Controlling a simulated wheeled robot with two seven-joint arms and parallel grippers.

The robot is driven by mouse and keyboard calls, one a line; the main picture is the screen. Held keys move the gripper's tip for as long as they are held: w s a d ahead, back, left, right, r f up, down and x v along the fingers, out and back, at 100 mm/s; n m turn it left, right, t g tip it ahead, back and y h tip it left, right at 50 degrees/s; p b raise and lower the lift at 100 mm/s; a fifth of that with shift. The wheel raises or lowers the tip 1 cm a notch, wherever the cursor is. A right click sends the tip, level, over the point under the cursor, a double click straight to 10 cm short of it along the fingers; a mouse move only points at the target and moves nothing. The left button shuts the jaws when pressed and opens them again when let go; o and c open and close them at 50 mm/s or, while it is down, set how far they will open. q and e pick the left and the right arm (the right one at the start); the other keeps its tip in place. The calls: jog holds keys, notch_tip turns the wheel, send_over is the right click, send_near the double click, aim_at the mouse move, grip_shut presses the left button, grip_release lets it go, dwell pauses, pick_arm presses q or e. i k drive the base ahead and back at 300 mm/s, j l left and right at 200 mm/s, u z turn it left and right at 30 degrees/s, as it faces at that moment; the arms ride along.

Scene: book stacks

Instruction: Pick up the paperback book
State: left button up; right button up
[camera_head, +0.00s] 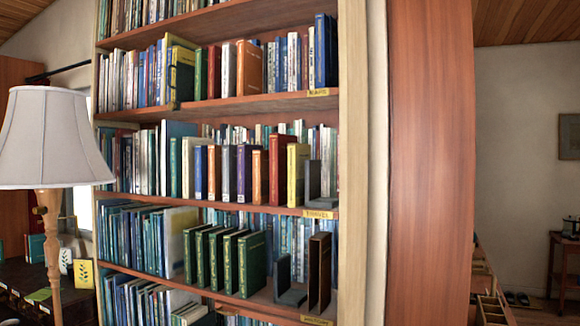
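A tall wooden bookshelf (225,207) fills the middle of the head view, with rows of upright books. I cannot tell which one is the paperback book. The upper shelf has an orange-brown book (250,68) among green, red and white ones. The middle shelf has a red book (281,168) beside a yellow book (297,174). The lower shelf has several dark green books (251,264) and a thin dark brown book (320,272) standing to their right. Neither of my grippers is in view.
A lamp with a white shade (48,135) stands at the left, in front of a dark desk (75,300).

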aim_at(297, 153)
jog(key=i+j, duration=0.2)
jog(key=j, duration=0.15)
jog(key=i+j+z, duration=0.1)
jog(key=i+j, duration=0.35)
jog(key=j, duration=0.3)
jog(key=i+j+z, duration=0.1)
jog(key=j, duration=0.25)
jog(key=i+j, duration=0.3)
jog(key=i+j+z, duration=0.1)
jog(key=j, duration=0.4)
jog(key=i+j, duration=0.3)
jog(key=j+z, duration=0.05)
jog(key=j, duration=0.05)
